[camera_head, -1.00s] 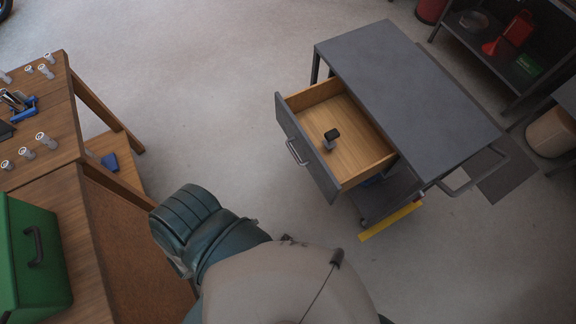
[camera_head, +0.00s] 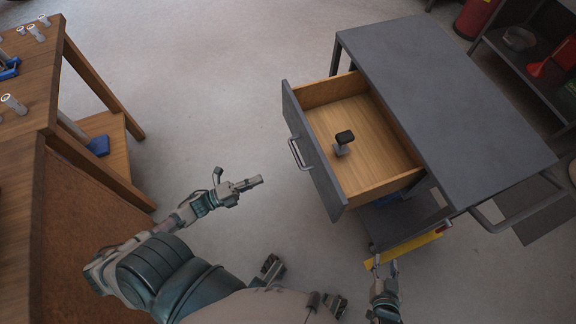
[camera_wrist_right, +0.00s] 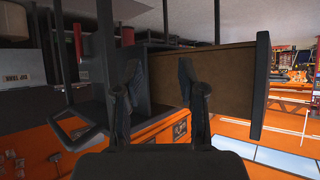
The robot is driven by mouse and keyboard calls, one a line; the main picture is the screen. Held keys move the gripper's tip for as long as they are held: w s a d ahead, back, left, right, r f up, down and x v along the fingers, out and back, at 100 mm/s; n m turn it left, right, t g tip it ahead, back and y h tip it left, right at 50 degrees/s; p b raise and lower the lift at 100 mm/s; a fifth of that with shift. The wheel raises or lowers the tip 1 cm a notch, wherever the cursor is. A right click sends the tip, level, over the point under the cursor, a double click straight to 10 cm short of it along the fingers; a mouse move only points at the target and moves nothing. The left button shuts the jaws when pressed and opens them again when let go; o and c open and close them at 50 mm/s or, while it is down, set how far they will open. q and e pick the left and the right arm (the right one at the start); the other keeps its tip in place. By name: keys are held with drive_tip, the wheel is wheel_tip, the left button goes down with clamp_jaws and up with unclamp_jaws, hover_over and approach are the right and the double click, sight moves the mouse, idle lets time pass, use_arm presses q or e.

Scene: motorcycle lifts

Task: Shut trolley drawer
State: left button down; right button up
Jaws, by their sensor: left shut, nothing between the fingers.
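The grey trolley (camera_head: 450,100) stands at the upper right in the head view. Its wooden drawer (camera_head: 385,150) is pulled out to the left, with a grey front (camera_head: 312,150) and a bar handle (camera_head: 298,153). A small dark object (camera_head: 343,142) is in the drawer. My left gripper (camera_head: 248,184) is shut and empty, left of the drawer front and apart from it. My right gripper (camera_head: 383,266) is below the drawer's near corner in the picture. In the wrist view, my right gripper (camera_wrist_right: 160,75) has its fingers apart with nothing held, before a brown panel, likely the drawer (camera_wrist_right: 228,75).
A wooden workbench (camera_head: 30,90) with several small pale parts stands on the left. A yellow bar (camera_head: 410,247) lies low by the trolley. Dark shelves (camera_head: 530,70) and a red cylinder (camera_head: 475,18) are at the upper right. Grey floor (camera_head: 220,90) between bench and trolley is clear.

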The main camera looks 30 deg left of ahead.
use_arm(q)
drive_tip(key=b+x, duration=0.1)
drive_tip(key=x, duration=1)
drive_tip(key=shift+w+d, duration=0.25)
drive_tip(key=shift+w, duration=0.05)
use_arm(e)
drive_tip(key=shift+w+a+r+t+y, duration=0.15)
drive_tip(key=shift+w+a+r+t, duration=0.1)
drive_tip(key=shift+w+r+t, duration=0.45)
drive_tip(key=shift+w+a+r+t+y, duration=0.15)
drive_tip(key=shift+w+a+r+t, duration=0.1)
drive_tip(key=shift+w+r+t, duration=0.4)
drive_tip(key=shift+s+r, duration=0.1)
